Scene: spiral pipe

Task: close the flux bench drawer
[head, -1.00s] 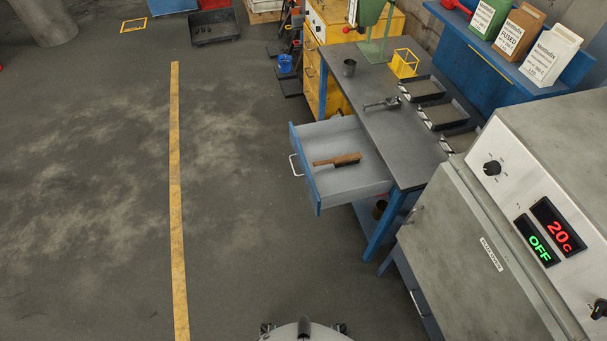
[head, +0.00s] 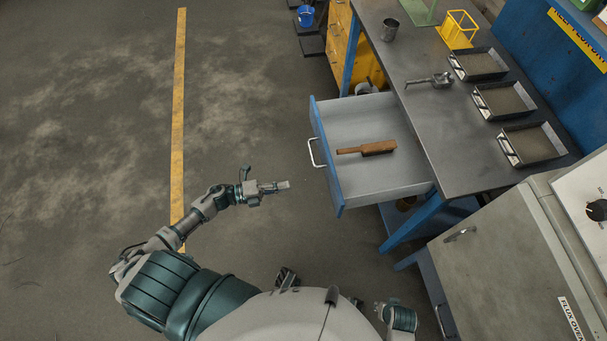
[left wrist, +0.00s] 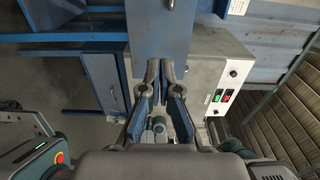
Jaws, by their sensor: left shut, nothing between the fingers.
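The flux bench drawer (head: 375,185) is pulled well out from the grey-topped bench. It has a blue front and a pale handle (head: 313,153) facing left. A wooden-handled brush (head: 367,148) lies inside it. My left gripper (head: 288,185) is shut and empty, in front of the drawer front and a little below the handle in the picture, with a gap between. In the left wrist view its fingers (left wrist: 159,72) are close together, with a blue panel, probably the drawer front, beyond them. A small part of my right arm shows low in the head view; its fingers cannot be made out.
The bench top (head: 430,115) holds a metal cup (head: 389,30), a metal tool (head: 430,81), a yellow frame (head: 457,29) and several dark trays (head: 530,145). A grey flux oven (head: 505,265) stands close at the lower right. The floor left of the drawer is clear.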

